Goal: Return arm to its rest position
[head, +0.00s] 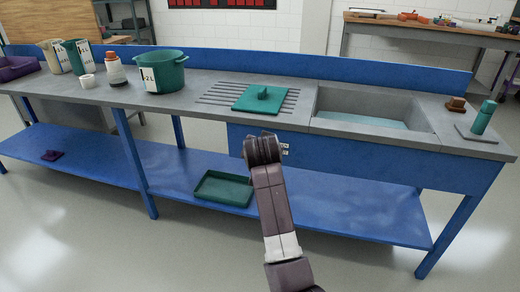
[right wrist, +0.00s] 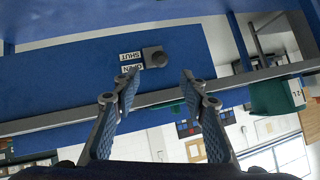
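My right arm rises from the bottom of the head view, and its gripper (head: 263,150) is in front of the blue front panel below the counter. In the right wrist view the same gripper (right wrist: 160,84) has its two fingers spread with nothing between them. A dark knob (right wrist: 155,57) sits on the blue panel beyond the fingertips, beside labels reading SHUT and OPEN (right wrist: 131,62). The fingers look apart from the knob. In the head view the gripper hides the knob, and part of the labels shows (head: 285,148). My left gripper is not in view.
The counter holds a green pot (head: 161,71), a green lid (head: 261,99) on the ridged drainer, and a sink (head: 372,107). A green tray (head: 222,188) lies on the blue lower shelf (head: 350,208). The floor in front is clear.

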